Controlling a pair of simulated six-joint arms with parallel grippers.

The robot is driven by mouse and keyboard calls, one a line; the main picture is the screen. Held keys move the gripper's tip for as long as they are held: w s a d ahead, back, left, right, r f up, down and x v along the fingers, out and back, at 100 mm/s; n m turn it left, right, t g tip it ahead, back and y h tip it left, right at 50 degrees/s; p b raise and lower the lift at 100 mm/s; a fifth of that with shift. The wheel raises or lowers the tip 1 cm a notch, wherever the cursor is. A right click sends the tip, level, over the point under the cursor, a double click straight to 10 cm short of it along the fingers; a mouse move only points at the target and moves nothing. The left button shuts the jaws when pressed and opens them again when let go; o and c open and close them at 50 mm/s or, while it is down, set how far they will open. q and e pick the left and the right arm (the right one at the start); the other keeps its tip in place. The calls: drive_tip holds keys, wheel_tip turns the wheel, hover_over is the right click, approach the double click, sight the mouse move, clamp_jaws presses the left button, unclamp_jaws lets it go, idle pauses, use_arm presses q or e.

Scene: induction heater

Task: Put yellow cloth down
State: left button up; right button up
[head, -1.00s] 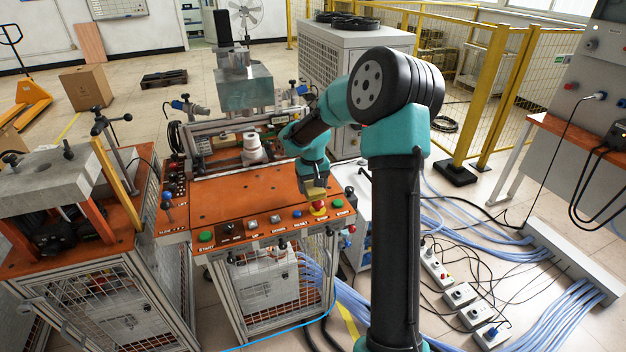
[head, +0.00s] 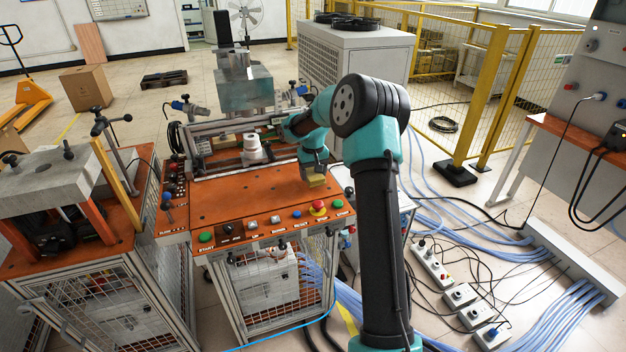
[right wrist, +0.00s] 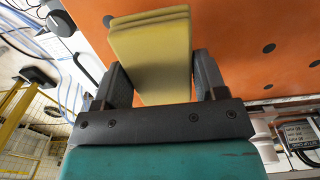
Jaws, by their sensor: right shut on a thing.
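The yellow cloth (head: 316,180) is a folded, layered pad. It hangs below my right gripper (head: 314,167), over the right part of the orange tabletop (head: 240,200), behind the red emergency button. In the right wrist view the cloth (right wrist: 150,50) lies between the two dark fingers of the gripper (right wrist: 155,80), with the orange surface (right wrist: 230,40) beyond it. The gripper is shut on the cloth. I cannot tell whether the cloth touches the tabletop. My left gripper is not in view.
A row of buttons, with the red emergency button (head: 318,207) and a green button (head: 205,237), lines the table's front edge. A white cylindrical part (head: 252,148) stands in the frame behind. The middle of the orange top is clear.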

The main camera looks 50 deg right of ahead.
sight(313, 179)
drive_tip(key=shift+f, duration=1.5)
drive_tip(key=shift+f, duration=0.15)
drive_tip(key=o, duration=0.9)
drive_tip(key=shift+c, duration=0.2)
wheel_tip(313, 179, up, 12)
drive_tip(key=shift+r, duration=0.2)
